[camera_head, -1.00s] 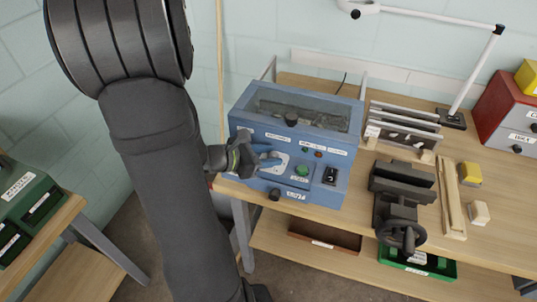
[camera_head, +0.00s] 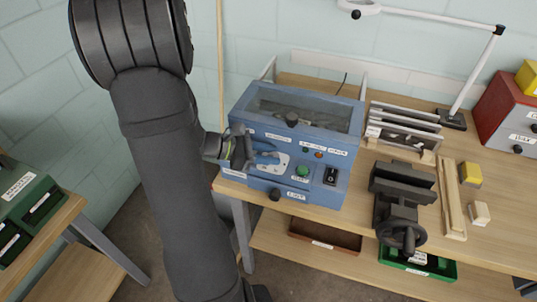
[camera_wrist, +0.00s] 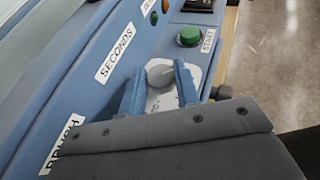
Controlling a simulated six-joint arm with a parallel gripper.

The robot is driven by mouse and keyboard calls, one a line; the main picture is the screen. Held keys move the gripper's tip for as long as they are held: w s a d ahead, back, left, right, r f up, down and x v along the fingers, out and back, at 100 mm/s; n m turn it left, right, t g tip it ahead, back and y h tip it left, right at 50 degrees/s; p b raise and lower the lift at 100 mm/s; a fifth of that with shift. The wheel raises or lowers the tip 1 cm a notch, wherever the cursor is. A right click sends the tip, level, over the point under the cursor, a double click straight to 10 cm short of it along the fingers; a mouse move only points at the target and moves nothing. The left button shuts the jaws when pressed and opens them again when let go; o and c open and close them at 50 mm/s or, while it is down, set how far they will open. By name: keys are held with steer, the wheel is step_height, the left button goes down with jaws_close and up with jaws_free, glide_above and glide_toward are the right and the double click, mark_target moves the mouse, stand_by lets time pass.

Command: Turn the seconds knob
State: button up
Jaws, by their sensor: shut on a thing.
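The blue machine box (camera_head: 250,190) stands on the workbench at its left end. In the wrist view, the grey round seconds knob (camera_wrist: 160,72) sits on a pale dial plate below the SECONDS label (camera_wrist: 116,52). My gripper (camera_wrist: 160,85) has its two blue fingers on either side of the knob and is shut on it. In the head view my gripper (camera_head: 266,158) is at the left of the box's front panel and hides most of the knob. The knob's pointer and the dial marks are not clear.
A green start button (camera_head: 303,170) and a black rocker switch (camera_head: 330,175) are right of the dial. A black vise (camera_head: 400,195) stands further right. A black knob (camera_head: 275,195) juts out below the panel.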

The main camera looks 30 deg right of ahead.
steer(key=shift+m+g, duration=0.6)
steer(key=shift+g, duration=0.1)
steer(key=o, duration=0.7)
steer(key=v, duration=1.7)
steer(key=shift+r, duration=0.4)
